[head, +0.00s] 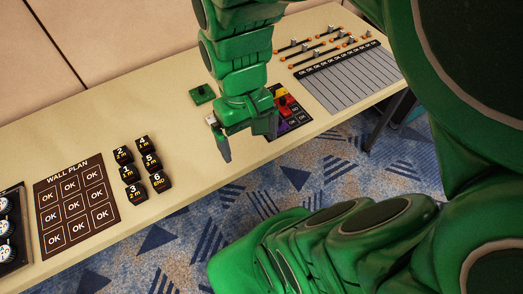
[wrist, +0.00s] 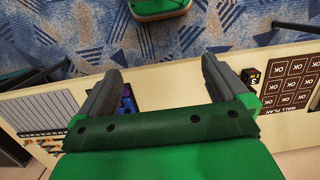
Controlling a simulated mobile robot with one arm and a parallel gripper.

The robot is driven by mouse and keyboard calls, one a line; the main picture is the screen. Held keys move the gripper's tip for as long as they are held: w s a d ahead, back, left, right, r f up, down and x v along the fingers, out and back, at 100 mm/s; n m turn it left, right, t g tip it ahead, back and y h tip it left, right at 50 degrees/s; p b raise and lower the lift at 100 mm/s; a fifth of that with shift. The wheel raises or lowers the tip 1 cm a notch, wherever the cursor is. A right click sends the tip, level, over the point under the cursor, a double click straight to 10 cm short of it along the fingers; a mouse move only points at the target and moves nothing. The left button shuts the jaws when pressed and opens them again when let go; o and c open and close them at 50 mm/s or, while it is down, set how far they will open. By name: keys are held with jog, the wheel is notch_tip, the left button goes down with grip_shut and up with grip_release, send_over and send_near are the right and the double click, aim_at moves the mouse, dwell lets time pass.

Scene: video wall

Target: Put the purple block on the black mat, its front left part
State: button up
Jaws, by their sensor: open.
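My gripper (head: 248,141) is open and empty above the table, near its front edge. In the wrist view its two fingers (wrist: 164,72) stand wide apart with bare tabletop and the table edge between them. A dark mat (head: 297,122) with OK cells lies just right of my gripper, partly hidden by it. Red and yellow pieces lie on it, and a purple patch (head: 283,128) shows beside my right finger; I cannot tell if it is a block. In the wrist view a blue-purple patch (wrist: 126,104) shows beside the left finger.
A brown WALL PLAN board (head: 75,204) lies at the left, with several numbered black blocks (head: 155,162) right of it. A green piece (head: 202,94) lies behind my gripper. A grey striped panel (head: 349,85) and orange-ended rods (head: 306,53) lie at the right.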

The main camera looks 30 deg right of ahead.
jog(key=s, duration=0.1)
jog(key=s+a+r, duration=0.1)
jog(key=s, duration=0.1)
jog(key=s+r, duration=0.1)
jog(key=s, duration=0.1)
jog(key=shift+a, duration=0.2)
